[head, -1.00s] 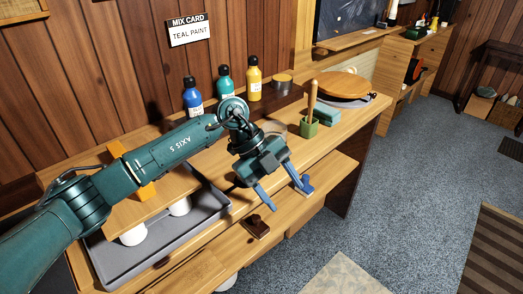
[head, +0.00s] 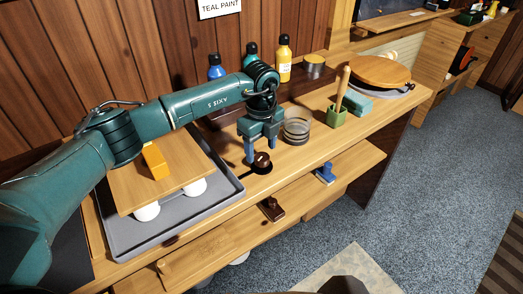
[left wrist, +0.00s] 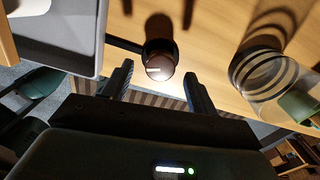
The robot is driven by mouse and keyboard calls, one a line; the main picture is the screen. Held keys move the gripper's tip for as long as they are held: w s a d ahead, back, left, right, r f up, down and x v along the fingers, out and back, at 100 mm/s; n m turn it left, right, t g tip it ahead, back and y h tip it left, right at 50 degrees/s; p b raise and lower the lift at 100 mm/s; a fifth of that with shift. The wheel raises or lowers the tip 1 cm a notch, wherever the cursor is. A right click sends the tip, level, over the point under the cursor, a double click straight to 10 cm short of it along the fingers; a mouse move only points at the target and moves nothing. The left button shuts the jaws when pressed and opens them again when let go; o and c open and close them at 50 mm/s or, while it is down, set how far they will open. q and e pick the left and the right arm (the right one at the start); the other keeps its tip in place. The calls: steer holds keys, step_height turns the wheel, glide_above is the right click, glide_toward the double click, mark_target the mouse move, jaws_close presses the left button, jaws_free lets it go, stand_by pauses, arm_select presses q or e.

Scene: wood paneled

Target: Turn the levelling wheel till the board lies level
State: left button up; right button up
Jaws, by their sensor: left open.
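The wooden board (head: 135,187) rests on white supports (head: 147,211) over a grey tray (head: 118,245), with an orange block (head: 155,161) on top. I cannot tell how far the board tilts. A dark brown round knob, which looks like the levelling wheel (head: 262,161), stands on the bench right of the tray. It also shows in the left wrist view (left wrist: 160,66), with a dark rod running toward the tray. My left gripper (head: 261,152) points down, open, fingertips either side of the knob; I cannot see contact. My right gripper is not in view.
A clear ringed jar (head: 297,127) stands close right of the gripper. A green pot (head: 336,116), a teal block (head: 357,104) and a round wooden disc (head: 380,70) are farther right. Bottles (head: 284,60) stand behind. Brown (head: 271,209) and blue (head: 325,174) pieces sit on the lower ledge.

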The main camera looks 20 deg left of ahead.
mark_target(262, 160)
arm_select(q)
steer(key=shift+f, duration=1.35)
steer(key=shift+c, duration=0.3)
steer(key=c, duration=0.9)
